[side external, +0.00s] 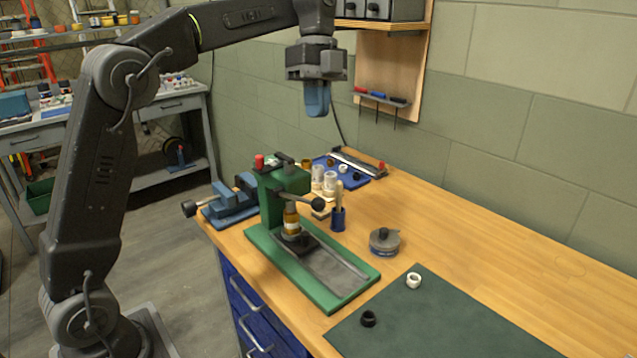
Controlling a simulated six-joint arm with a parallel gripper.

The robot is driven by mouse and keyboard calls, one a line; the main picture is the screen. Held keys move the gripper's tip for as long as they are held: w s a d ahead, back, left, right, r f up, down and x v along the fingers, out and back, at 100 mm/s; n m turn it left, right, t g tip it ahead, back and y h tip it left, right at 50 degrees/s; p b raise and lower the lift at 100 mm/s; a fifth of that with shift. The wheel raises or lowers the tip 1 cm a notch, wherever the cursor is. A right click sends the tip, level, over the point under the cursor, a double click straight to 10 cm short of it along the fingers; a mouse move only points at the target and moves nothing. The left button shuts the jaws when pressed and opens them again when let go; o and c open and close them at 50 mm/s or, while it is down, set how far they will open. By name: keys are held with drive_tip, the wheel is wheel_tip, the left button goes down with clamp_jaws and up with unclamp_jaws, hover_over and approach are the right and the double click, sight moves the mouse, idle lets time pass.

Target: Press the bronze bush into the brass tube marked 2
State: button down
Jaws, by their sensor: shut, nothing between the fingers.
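My gripper (317,102) hangs high above the back of the bench, its blue fingers shut and empty, pointing down, well clear of the press. A green hand press (286,184) stands on the bench with its lever ending in a black ball (318,204). A brass-coloured tube (291,219) with a pale band stands upright under the press ram. Any number on it is too small to read. I cannot make out the bronze bush; whether it sits at the tube's top under the ram cannot be told.
Pale tubes (330,182) stand behind the press, beside a blue cup (338,219). A blue vise (233,198) is left of the press. A grey round part (384,241) lies right. A white ring (413,281) and a black ring (368,318) lie on the green mat (450,325). The right bench is clear.

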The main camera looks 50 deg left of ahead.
hover_over(296, 199)
drive_tip(key=w+d, duration=0.1)
drive_tip(key=d, duration=0.4)
wheel_tip(296, 199, down, 13)
drive_tip(key=shift+w+d, duration=0.1)
drive_tip(key=shift+w, duration=0.05)
drive_tip(key=shift+x, duration=1)
drive_tip(key=shift+w+r, duration=0.1)
